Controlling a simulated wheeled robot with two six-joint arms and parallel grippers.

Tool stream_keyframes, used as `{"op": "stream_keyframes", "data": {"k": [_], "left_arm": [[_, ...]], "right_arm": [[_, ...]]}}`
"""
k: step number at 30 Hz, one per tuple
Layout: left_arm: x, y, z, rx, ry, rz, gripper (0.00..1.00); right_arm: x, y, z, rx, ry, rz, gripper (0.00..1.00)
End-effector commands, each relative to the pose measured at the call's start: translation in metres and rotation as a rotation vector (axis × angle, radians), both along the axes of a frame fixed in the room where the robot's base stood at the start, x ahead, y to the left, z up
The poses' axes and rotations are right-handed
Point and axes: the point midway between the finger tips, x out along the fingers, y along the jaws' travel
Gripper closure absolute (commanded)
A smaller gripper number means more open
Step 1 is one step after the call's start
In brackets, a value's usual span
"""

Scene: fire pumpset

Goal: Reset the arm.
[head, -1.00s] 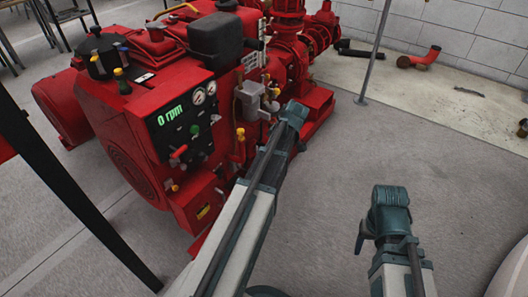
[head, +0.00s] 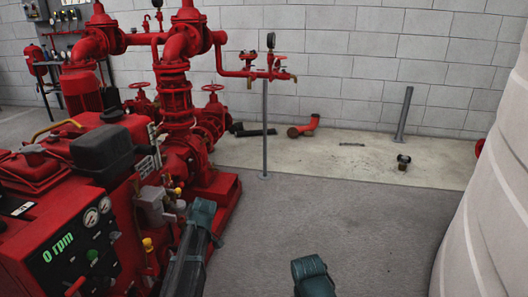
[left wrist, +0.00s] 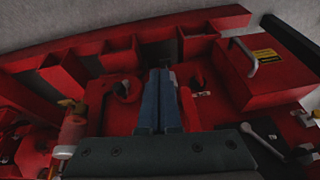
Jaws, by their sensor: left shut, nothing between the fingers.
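The red fire pump set stands at the left in the head view, with its engine and control panel (head: 75,250) nearest me; the panel's display reads 0 rpm. My left arm rises at the bottom centre beside the machine; its gripper cannot be made out there. In the left wrist view my left gripper (left wrist: 161,74) is shut and empty, its two blue fingers side by side above red machinery (left wrist: 115,90). A part of my right arm shows at the bottom edge of the head view; its gripper is not seen.
A grey post (head: 265,130) with red pipework stands beyond the pump. A loose red pipe elbow (head: 304,127) lies by the block wall. A large pale ribbed tank (head: 495,205) fills the right edge. The grey floor (head: 350,220) between is clear.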

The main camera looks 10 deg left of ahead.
Motion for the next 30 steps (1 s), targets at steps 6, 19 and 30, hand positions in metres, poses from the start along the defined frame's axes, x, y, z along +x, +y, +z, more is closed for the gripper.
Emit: {"op": "stream_keyframes", "data": {"k": [6,19,30], "left_arm": [[-0.049,-0.118,0.025,-0.097,0.154,-0.576,1.0],[-0.168,-0.273,0.058,-0.225,0.399,-1.68,1.0],[-0.167,-0.277,0.147,-0.232,0.408,-1.724,1.0]], "right_arm": [[0.0,0.0,0.031,-0.001,0.001,0.003,0.39],[0.0,-0.001,0.071,-0.002,0.001,0.008,0.39],[0.0,0.0,0.16,-0.002,0.002,0.005,0.39]]}}
